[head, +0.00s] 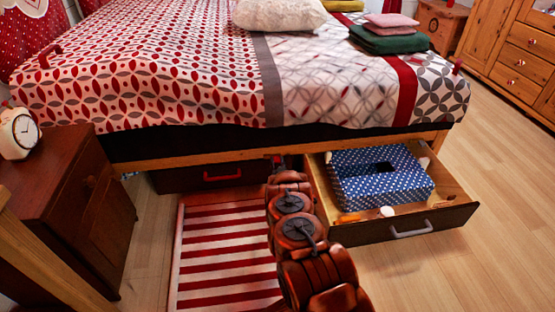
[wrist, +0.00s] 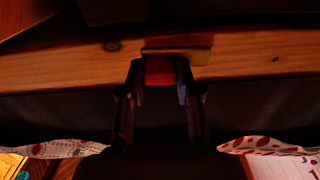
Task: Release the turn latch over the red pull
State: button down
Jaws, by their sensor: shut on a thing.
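The red pull (head: 222,174) is on the front of a dark, shut drawer (head: 175,181) under the bed. In the wrist view, my gripper (wrist: 158,75) has its two dark fingers closed on the sides of a small red block, which looks like the turn latch (wrist: 160,71). A brownish-yellow strip crosses the block's far end, against the wooden bed rail (wrist: 240,64). In the head view, my arm reaches to the rail right of the red pull, and my gripper and the latch there are mostly hidden by the arm. The wrist view is dark, so the latch's turn is hard to judge.
An open drawer (head: 460,217) with a blue patterned box (head: 400,190) sticks out right of my arm. A striped rug (head: 225,255) lies below the shut drawer. A dark nightstand (head: 60,215) with a clock stands left. Wooden floor is clear at right.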

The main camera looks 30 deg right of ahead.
jog(key=shift+r+n, duration=0.2)
jog(key=shift+n, duration=0.1)
jog(key=c, duration=0.8)
grip_release()
jog(key=shift+s, duration=0.1)
jog(key=v, duration=1.2)
jog(key=shift+p, duration=0.3)
